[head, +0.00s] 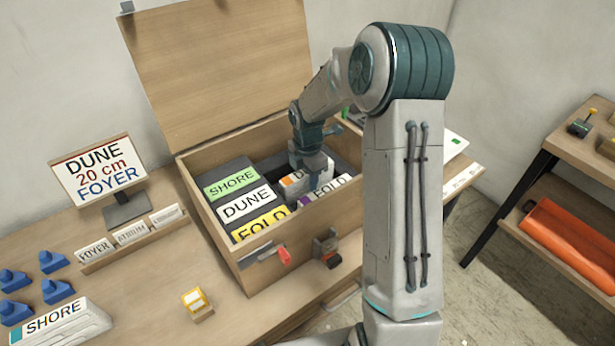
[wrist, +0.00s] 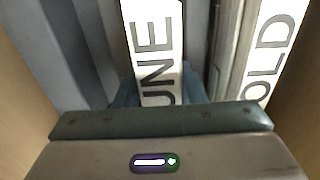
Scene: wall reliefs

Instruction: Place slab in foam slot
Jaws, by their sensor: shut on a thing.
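My gripper (head: 308,172) reaches down into the open wooden crate (head: 228,262) and is shut on a slab with a white label (head: 292,182). In the wrist view the held slab (wrist: 155,45) reads "UNE" between my fingers (wrist: 160,92). It stands among dark grey foam (head: 270,165), next to a FOLD slab with a purple mark (head: 328,187); that slab's "OLD" also shows in the wrist view (wrist: 272,55). I cannot tell how deep the held slab sits, as its lower part is hidden.
A sign (head: 97,170) reads "DUNE 20 cm FOYER". The crate's lid (head: 215,65) stands open behind. A card rack (head: 132,238), blue pieces (head: 50,262) and a SHORE slab (head: 60,322) lie on the bench at left. Crate walls stand close around my gripper.

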